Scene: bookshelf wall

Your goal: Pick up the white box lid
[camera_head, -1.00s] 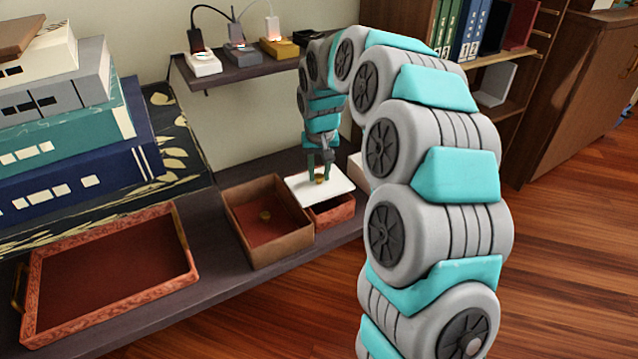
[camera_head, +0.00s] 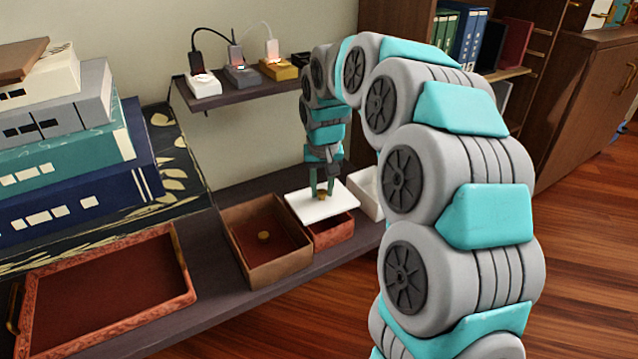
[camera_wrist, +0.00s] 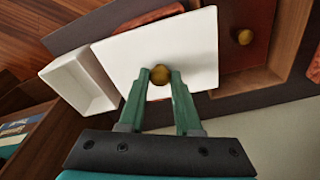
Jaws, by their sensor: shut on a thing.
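The white box lid (camera_head: 337,207) is a flat white square with a round brass knob (camera_head: 322,196) on top. It lies over or just above a small red box (camera_head: 331,232); whether they touch I cannot tell. My gripper (camera_head: 322,190) points down with its teal fingers shut on the knob. In the wrist view the fingertips (camera_wrist: 160,76) close on both sides of the knob, and the white lid (camera_wrist: 125,55) fills the middle. An open white box (camera_head: 366,190) stands just to the right, partly hidden by my arm.
A brown box (camera_head: 232,217) with a red inside and a brass knob (camera_head: 263,236) stands left of the lid. A red tray (camera_head: 185,297) lies farther left. Stacked books (camera_head: 70,180) stand behind it. A shelf with plugged sockets (camera_head: 235,97) hangs above.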

